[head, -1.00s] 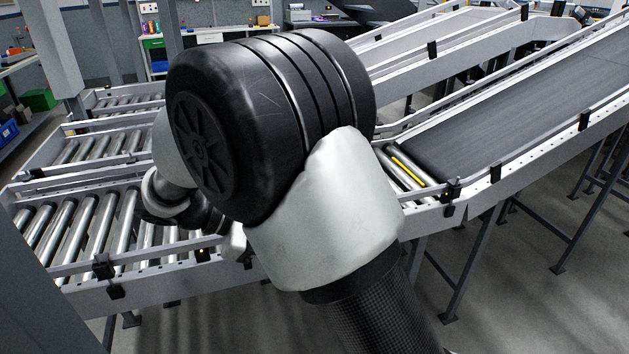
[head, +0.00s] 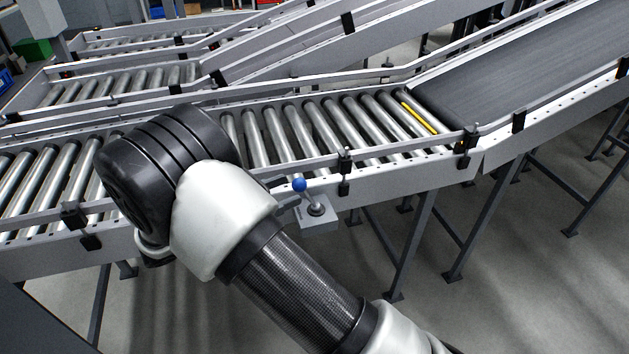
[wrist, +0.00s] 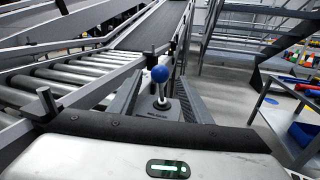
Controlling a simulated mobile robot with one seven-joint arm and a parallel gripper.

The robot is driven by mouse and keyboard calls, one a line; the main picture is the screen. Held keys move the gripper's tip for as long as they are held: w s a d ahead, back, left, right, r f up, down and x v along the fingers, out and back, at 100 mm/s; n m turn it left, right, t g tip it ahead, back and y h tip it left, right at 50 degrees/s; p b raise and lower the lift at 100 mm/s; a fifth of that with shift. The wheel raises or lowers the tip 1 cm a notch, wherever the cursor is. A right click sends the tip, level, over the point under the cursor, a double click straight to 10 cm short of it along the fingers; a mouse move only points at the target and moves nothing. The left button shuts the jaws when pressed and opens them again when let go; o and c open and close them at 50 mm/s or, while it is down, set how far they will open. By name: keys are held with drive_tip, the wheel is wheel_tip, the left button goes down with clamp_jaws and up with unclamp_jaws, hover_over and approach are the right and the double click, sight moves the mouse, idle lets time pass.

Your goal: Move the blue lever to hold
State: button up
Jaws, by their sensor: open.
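The blue lever's ball knob (head: 299,185) tops a thin metal stem on a small grey box (head: 320,226) on the near side of the roller conveyor. In the head view the stem leans up and left from its round pivot. In the wrist view the blue knob (wrist: 160,73) is straight ahead, with the stem below it. My gripper (wrist: 160,92) is open, its dark fingers to the left and right of the lever; I see no clear contact. In the head view my gripper (head: 284,194) is mostly hidden behind my arm.
The roller conveyor (head: 300,130) and its side rail lie behind the lever, and a dark belt (head: 500,80) rises at right. Conveyor legs (head: 410,245) stand below. The wrist view shows a table with coloured bins (wrist: 303,135) at right. Floor at lower right is clear.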

sight(306, 194)
drive_tip(key=b+x, duration=0.1)
drive_tip(key=x, duration=0.8)
drive_tip(key=c, duration=1)
